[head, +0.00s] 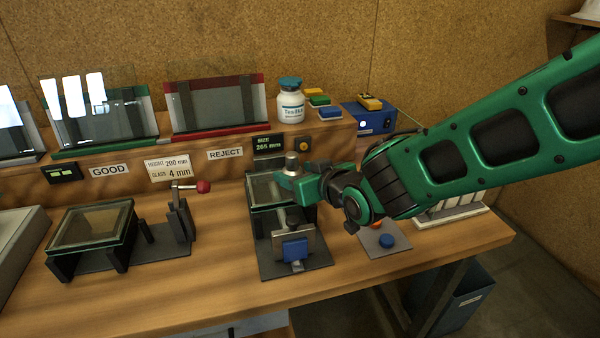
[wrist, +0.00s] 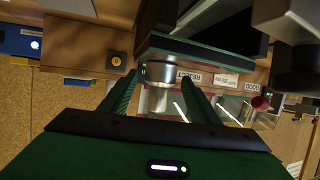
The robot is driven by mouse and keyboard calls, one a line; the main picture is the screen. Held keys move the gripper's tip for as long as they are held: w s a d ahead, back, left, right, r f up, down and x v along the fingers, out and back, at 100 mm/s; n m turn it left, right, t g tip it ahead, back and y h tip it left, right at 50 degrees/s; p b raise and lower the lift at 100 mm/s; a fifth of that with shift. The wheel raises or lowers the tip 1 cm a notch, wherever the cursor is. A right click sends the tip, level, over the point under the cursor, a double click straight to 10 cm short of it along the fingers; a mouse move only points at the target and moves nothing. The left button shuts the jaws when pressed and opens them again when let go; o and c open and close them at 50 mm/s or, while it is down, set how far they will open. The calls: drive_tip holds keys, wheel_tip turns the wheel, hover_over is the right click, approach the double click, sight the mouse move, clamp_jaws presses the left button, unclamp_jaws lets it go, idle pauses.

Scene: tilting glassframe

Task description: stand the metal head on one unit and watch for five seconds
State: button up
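The metal head (head: 291,160) is a short silver cylinder with a darker wide end, at the right part of the glass-topped right unit (head: 262,190). In the wrist view the metal head (wrist: 160,75) sits between my gripper's fingers (wrist: 160,90), with a narrow gap seeming to show on each side. Its wide end appears at the glass edge; I cannot tell whether it rests there. In the head view my gripper (head: 292,184) hides its lower part. The left unit (head: 92,228) has a glass top with nothing on it and a red-knobbed lever (head: 203,187) beside it.
A blue-faced clamp (head: 295,250) stands at the right unit's front. A size display (head: 270,145) is behind it. Glass panes lean in the GOOD (head: 110,170) and REJECT (head: 226,154) racks. A white bottle (head: 290,105) stands on the ledge. The front bench edge is clear.

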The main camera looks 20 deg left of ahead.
drive_tip(key=shift+r, duration=0.15)
drive_tip(key=v, duration=1.2)
drive_tip(key=w+d+f+m+g+h, duration=0.1)
drive_tip(key=w+d+f+m+h, duration=0.15)
drive_tip(key=d, duration=0.75)
drive_tip(key=w+d+f+m+h, duration=0.1)
drive_tip(key=d+m+h, duration=0.15)
drive_tip(key=d, duration=0.75)
drive_tip(key=w+d+f+m+g+h, duration=0.1)
drive_tip(key=d+f+m+h, duration=0.15)
drive_tip(key=d, duration=0.75)
drive_tip(key=s+d+m+g+h, duration=0.3)
drive_tip(key=s+d, duration=0.5)
drive_tip(key=d, duration=0.6)
drive_tip(key=s+d+m+g, duration=0.2)
drive_tip(key=s+d, duration=0.1)
drive_tip(key=s, duration=0.5)
drive_tip(key=s+d+m+g, duration=0.2)
drive_tip(key=s+d+m, duration=0.1)
drive_tip(key=s, duration=0.5)
drive_tip(key=shift+d+f+y, duration=0.3)
drive_tip(key=shift+d+y, duration=0.1)
drive_tip(key=shift+y, duration=0.05)
